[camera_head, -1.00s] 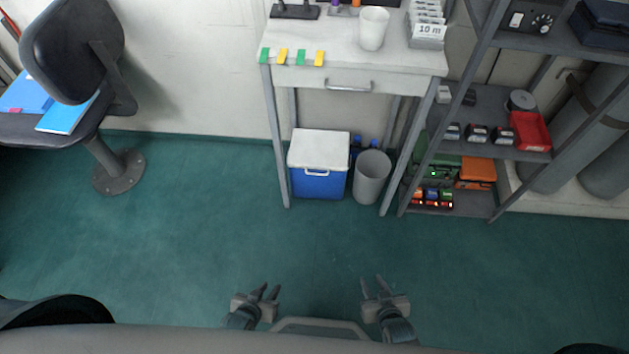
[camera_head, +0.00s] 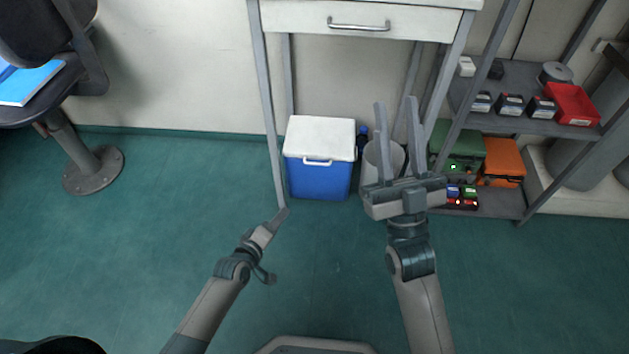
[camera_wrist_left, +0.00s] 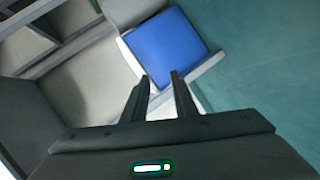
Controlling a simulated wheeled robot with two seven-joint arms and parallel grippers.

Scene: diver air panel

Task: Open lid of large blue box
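The large blue box (camera_head: 319,180) stands on the floor under the white table, its white lid (camera_head: 320,133) closed and a white handle at the front. Its blue side also shows in the left wrist view (camera_wrist_left: 178,46). My left gripper (camera_head: 282,213) is low in front of the box's left side, seen edge-on near the table leg. In the left wrist view its fingers (camera_wrist_left: 161,76) are apart and empty, pointing toward the box. My right gripper (camera_head: 396,101) is raised to the right of the box in the head view, fingers apart and empty, hiding part of the bin.
The table's front left leg (camera_head: 269,120) stands just left of the box. A grey bin (camera_head: 371,165) stands to its right. A shelf (camera_head: 520,75) with green and orange cases is further right. A chair (camera_head: 60,70) is far left. The floor in front is clear.

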